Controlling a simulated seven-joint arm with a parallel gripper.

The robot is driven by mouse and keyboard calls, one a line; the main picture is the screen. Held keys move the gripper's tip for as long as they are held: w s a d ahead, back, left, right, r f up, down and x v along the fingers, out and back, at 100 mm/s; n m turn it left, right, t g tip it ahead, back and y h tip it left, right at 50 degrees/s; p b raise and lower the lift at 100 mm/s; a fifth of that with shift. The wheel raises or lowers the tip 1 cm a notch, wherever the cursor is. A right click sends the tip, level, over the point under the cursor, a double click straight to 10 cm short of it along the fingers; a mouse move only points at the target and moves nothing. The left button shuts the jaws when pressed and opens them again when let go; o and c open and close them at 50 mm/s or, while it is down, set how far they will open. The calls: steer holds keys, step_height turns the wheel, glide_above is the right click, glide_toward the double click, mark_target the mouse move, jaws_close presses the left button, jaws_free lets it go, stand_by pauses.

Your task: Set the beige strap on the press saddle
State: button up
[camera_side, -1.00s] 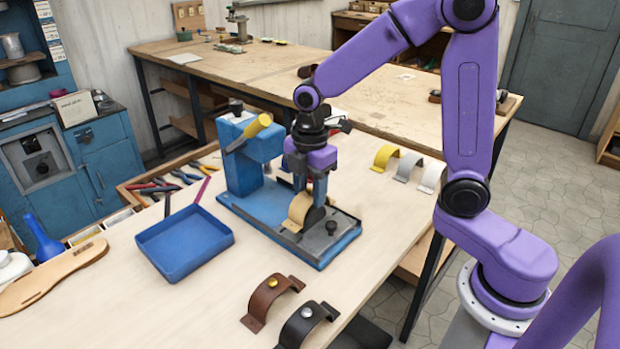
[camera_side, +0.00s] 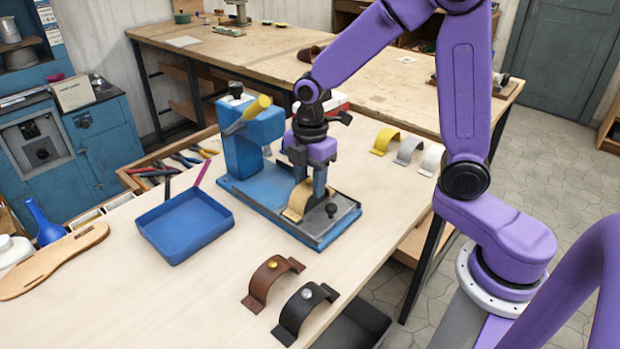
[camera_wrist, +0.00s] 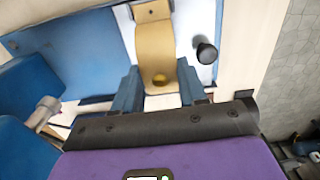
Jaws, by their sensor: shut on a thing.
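The beige strap (camera_side: 296,203) is a curved band at the front end of the blue press (camera_side: 252,150). The strap is down at the press plate (camera_side: 325,225). The saddle is hidden under the strap and fingers, so I cannot tell whether the strap rests fully on it.
A black knob (camera_side: 331,210) stands close right of the strap. A blue tray (camera_side: 185,226) lies left of the press. Brown (camera_side: 270,282) and black (camera_side: 303,312) straps lie in front; yellow (camera_side: 385,140), grey (camera_side: 408,150) and white (camera_side: 431,160) ones lie behind right.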

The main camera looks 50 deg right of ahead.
steer(key=shift+f, duration=0.25)
steer(key=o, duration=1.5)
steer(key=shift+r, duration=0.1)
steer(key=shift+r, duration=3.45)
steer(key=s+d+f+m, duration=0.1)
steer(key=s+m, duration=0.4)
steer(key=s, duration=1.7)
steer(key=shift+s+d+f, duration=0.35)
steer(key=shift+f, duration=0.25)
